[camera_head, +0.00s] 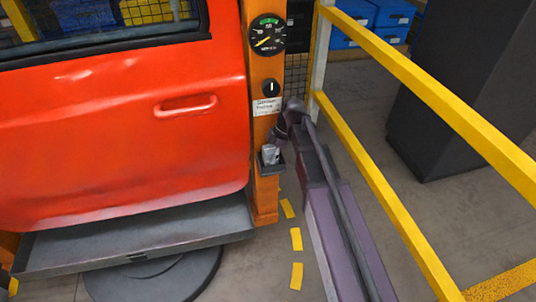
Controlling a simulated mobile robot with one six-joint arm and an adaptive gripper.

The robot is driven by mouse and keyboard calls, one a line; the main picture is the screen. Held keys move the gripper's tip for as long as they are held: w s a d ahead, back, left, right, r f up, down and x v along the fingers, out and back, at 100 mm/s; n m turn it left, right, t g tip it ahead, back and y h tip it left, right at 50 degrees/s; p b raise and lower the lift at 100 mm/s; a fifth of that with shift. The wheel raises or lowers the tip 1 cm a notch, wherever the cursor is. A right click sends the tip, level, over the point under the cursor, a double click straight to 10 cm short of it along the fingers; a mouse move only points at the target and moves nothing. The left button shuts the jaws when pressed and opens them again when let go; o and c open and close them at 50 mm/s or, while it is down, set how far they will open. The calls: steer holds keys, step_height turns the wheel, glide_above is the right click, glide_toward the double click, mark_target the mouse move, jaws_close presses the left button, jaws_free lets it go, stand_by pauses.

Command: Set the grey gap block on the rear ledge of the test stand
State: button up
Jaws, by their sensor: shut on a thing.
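The test stand is an orange post (262,195) beside the red door. A small dark ledge (274,170) sticks out from its side, low on the post. The light grey gap block (270,154) is at this ledge, upright or slightly tilted. My gripper (273,142) reaches in from the right and is shut on the block's upper part. The fingers are small and dark here. I cannot tell whether the block's underside touches the ledge or hangs just above it.
The red door (120,120) stands left over a grey tray (135,240). A gauge (267,35), a knob (271,88) and a label (266,106) are on the post above the ledge. A yellow railing (385,185) runs along the right, close to my arm.

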steer(key=o, duration=1)
steer(key=shift+o, duration=0.2)
steer(key=shift+r, duration=0.1)
steer(key=shift+p+v, duration=1)
steer(key=shift+p, duration=0.1)
steer(key=s+p+v, duration=0.1)
steer(key=p+v, duration=0.8)
steer(key=v, duration=0.1)
steer(key=shift+w, duration=0.5)
steer(key=shift+d, duration=0.1)
